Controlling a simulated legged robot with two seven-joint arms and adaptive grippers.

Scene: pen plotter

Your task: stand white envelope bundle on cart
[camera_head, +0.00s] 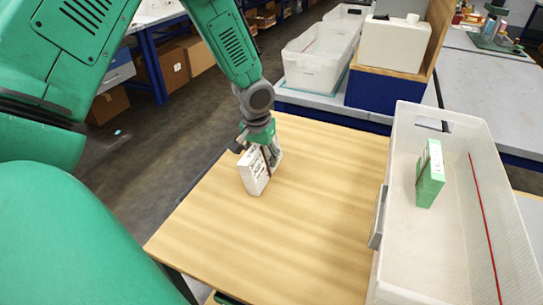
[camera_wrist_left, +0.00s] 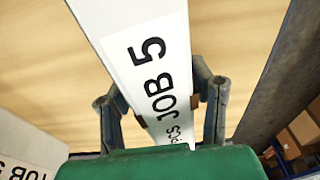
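The white envelope bundle (camera_head: 256,177) is upright near the far left edge of the wooden cart top (camera_head: 290,225). In the left wrist view the bundle (camera_wrist_left: 142,55) reads "JOB 5" and runs between my left gripper's fingers. My right gripper is not in view.
A white bin (camera_head: 385,285) on the right holds a green bundle (camera_head: 430,175). Another white printed object (camera_wrist_left: 28,155) shows at the lower left of the left wrist view. The cart's middle and front are clear.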

